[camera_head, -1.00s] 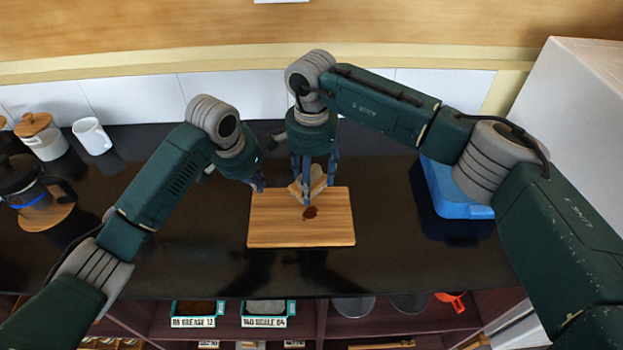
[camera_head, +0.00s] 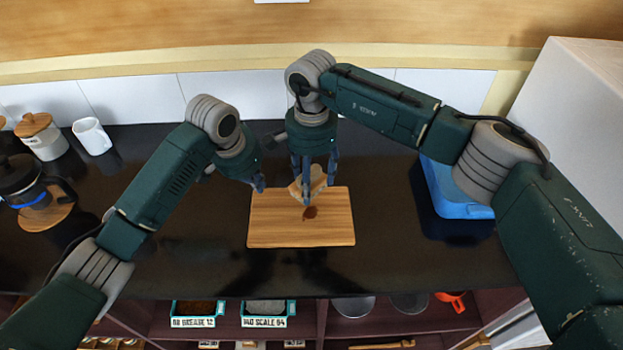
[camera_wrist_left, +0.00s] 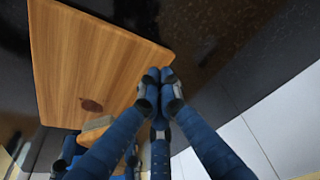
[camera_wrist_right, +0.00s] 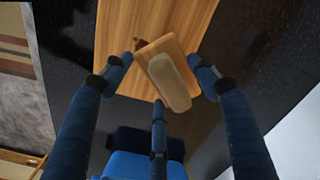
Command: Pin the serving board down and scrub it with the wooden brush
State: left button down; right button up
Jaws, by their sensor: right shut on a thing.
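The wooden serving board (camera_head: 275,228) lies flat on the dark counter and also shows in the left wrist view (camera_wrist_left: 85,50). A dark brown stain (camera_head: 310,213) is near its middle. My left gripper (camera_head: 259,186) is at the board's far left corner, its fingertips together (camera_wrist_left: 163,76); I cannot tell whether they touch the board. My right gripper (camera_head: 314,178) is shut on the wooden brush (camera_head: 308,187), over the board's far part beside the stain. In the right wrist view the brush (camera_wrist_right: 168,80) sits between the fingers; contact with the board is unclear.
A blue container (camera_head: 452,192) stands right of the board, partly behind my right arm. A white mug (camera_head: 92,137), a lidded jar (camera_head: 42,138) and a coffee press (camera_head: 30,185) stand at the left. Labelled bins (camera_head: 196,312) are on the shelf below. The counter in front of the board is clear.

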pick_arm(q)
jog(key=shift+f, duration=0.85)
jog(key=shift+s+f, duration=0.15)
pick_arm(e)
jog(key=shift+s, duration=0.1)
pick_arm(q)
jog(key=shift+s+f, duration=0.1)
jog(key=shift+f, duration=0.05)
dwell(0.5)
